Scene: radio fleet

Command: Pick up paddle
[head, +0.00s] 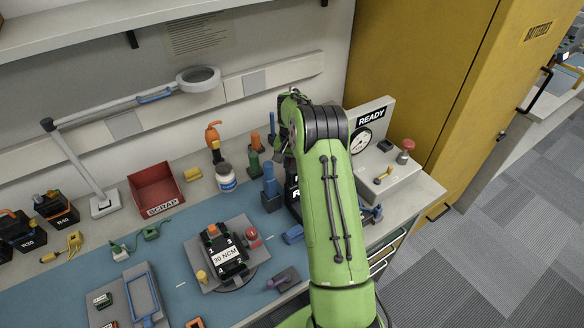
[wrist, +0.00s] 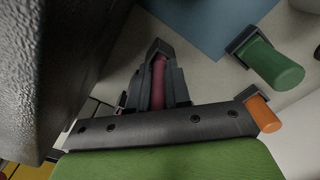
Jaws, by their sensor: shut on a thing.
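My gripper (wrist: 158,62) shows in the wrist view with its dark fingers closed around a slim dark red piece (wrist: 158,84). This piece may be the paddle, but most of it is hidden by the fingers, so I cannot tell its full shape. In the head view my green arm reaches over the right part of the bench. It hides the fingertips and what they hold.
A green-handled tool (wrist: 275,65) and an orange-ended one (wrist: 263,114) are near my gripper. A dark textured mass (wrist: 75,60) fills the wrist view's left. A gauge box (head: 384,172) stands right of my arm; a red scrap bin (head: 156,188) is left.

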